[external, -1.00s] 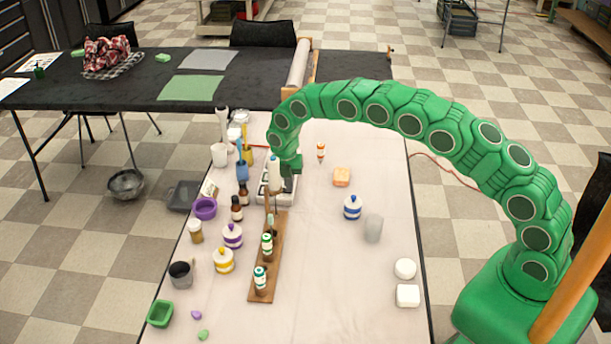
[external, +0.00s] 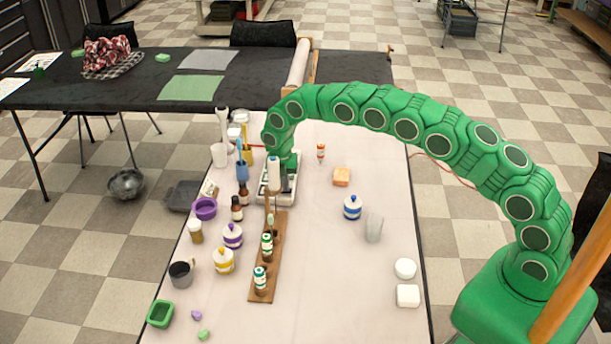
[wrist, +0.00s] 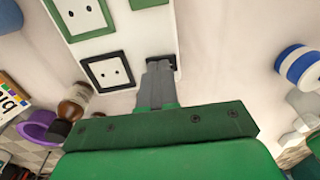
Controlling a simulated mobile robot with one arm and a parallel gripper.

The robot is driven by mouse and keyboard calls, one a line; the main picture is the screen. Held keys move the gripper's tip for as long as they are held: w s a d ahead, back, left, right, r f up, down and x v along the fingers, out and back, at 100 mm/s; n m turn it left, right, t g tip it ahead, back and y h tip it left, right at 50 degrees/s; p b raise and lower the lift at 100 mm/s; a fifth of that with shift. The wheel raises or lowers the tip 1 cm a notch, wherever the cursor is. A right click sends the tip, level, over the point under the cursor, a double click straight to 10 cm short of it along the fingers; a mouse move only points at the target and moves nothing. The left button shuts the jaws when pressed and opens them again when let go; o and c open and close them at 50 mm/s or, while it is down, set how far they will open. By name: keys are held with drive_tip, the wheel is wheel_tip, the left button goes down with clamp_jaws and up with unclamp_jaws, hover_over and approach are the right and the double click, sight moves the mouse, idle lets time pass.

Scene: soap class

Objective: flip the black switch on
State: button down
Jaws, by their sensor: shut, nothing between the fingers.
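The white power strip (external: 291,194) lies on the pale table; my gripper covers part of it in the external view. In the wrist view the strip (wrist: 120,48) shows sockets with black and green frames. The black switch (wrist: 172,60) is at the strip's near end, partly hidden by my fingertips. My gripper (wrist: 159,66) is shut and empty, its tips over or against the switch; I cannot tell whether they touch it. The switch's on or off position is hidden. In the external view my gripper (external: 284,178) is over the strip.
A wooden rack (external: 262,283) with bottles stands just in front of the strip. Brown bottles (external: 237,212) and a purple bowl (external: 204,208) are to its left.

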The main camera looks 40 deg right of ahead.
wheel_tip(320, 180, up, 14)
drive_tip(key=w+a, duration=0.1)
idle(0.5)
idle(0.4)
drive_tip(key=shift+s+d, duration=0.45)
drive_tip(key=shift+d, duration=0.05)
drive_tip(key=f, duration=0.4)
drive_tip(key=s+f, duration=0.1)
drive_tip(key=f, duration=0.4)
drive_tip(key=d+f, duration=0.1)
drive_tip(key=f, duration=0.3)
drive_tip(key=shift+s+f, duration=0.15)
drive_tip(key=shift+f, duration=0.25)
